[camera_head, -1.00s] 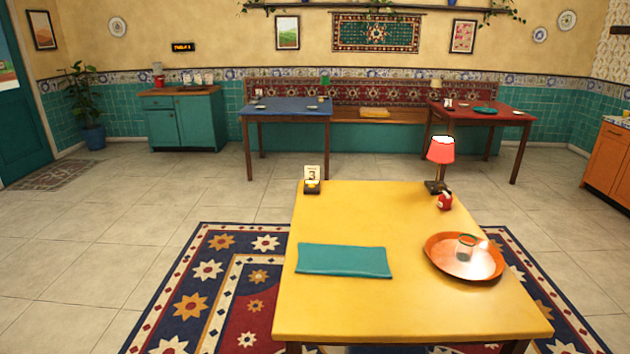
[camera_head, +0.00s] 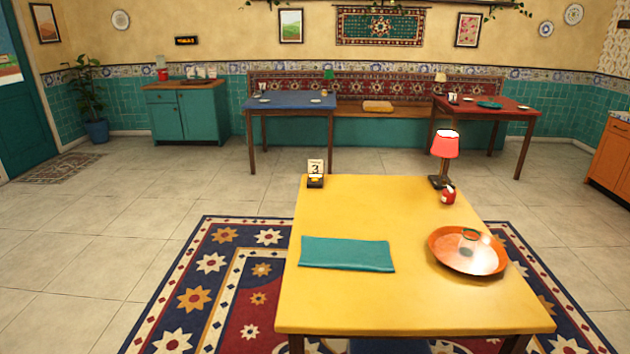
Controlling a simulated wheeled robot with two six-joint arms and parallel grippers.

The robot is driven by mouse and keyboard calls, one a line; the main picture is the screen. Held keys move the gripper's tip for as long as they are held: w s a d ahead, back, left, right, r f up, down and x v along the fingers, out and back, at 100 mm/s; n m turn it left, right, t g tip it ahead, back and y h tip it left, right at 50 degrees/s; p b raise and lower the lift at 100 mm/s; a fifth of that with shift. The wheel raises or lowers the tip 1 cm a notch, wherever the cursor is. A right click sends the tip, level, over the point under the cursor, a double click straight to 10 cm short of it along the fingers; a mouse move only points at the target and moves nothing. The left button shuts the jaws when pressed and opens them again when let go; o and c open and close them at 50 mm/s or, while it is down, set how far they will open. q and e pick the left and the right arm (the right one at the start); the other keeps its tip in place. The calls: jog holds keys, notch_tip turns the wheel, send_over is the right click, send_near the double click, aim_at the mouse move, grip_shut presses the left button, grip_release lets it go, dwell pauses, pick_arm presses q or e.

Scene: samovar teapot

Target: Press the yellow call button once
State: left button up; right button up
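A small dark box with a yellow top (camera_head: 315,182) stands at the far left corner of the yellow table (camera_head: 370,300). It looks like the call button, but it is too small to see in detail. A white card with the number 3 (camera_head: 315,167) stands upright just behind it. Neither of my grippers shows in the head view.
On the yellow table are a folded teal cloth (camera_head: 347,254), an orange tray (camera_head: 450,260) with a clear glass, a red-shaded lamp (camera_head: 445,145) and a small red item (camera_head: 449,195). Blue (camera_head: 290,103) and red (camera_head: 512,109) tables stand behind. Tiled floor on the left is clear.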

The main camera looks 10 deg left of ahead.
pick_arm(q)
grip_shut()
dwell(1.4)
